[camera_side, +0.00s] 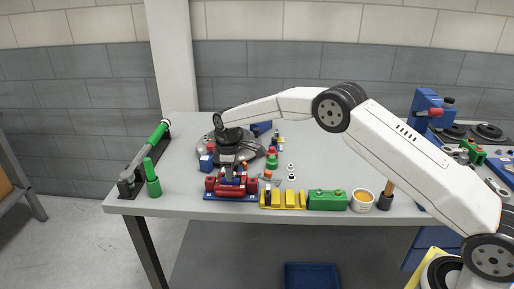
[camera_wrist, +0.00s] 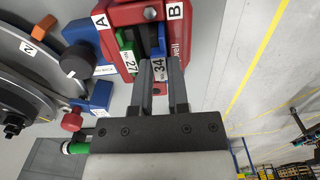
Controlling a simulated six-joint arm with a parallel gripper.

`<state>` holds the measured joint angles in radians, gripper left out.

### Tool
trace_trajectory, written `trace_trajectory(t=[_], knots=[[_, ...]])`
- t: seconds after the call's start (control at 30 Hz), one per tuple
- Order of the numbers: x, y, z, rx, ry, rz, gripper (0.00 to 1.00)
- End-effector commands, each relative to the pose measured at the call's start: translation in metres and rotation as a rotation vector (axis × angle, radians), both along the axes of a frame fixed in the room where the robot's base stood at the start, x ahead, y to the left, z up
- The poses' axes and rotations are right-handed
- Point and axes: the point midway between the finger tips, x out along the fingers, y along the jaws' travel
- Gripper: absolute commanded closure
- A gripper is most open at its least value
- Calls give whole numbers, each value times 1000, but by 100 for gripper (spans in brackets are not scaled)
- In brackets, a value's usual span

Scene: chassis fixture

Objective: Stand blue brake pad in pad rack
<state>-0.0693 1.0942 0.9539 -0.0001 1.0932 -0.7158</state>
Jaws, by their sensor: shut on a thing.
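The red pad rack (camera_wrist: 118,14) carries white labels A and B and is at the top middle of the wrist view; in the side view the red rack (camera_side: 238,188) stands at the table's front edge. My gripper (camera_wrist: 160,66) is shut on the blue brake pad (camera_wrist: 157,49), which bears a white label 34. The pad is at the rack's opening on the B side, beside a green pad (camera_wrist: 126,45) labelled 27. Its lower end is hidden, so I cannot tell how deep it sits. In the side view my gripper (camera_side: 230,172) is just above the rack.
A grey disc assembly (camera_wrist: 28,68) lies close to the left of the rack. A yellow block (camera_side: 270,199), a green box (camera_side: 327,200) and a yellow-topped cup (camera_side: 362,200) line the front edge to the right.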

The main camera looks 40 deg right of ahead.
Motion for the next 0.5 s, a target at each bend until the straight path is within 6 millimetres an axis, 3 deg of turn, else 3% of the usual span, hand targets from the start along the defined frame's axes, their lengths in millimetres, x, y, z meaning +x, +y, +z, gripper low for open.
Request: trace_trajectory(t=[0.5], knots=[[0, 0, 7, 1, -1, 0, 100]])
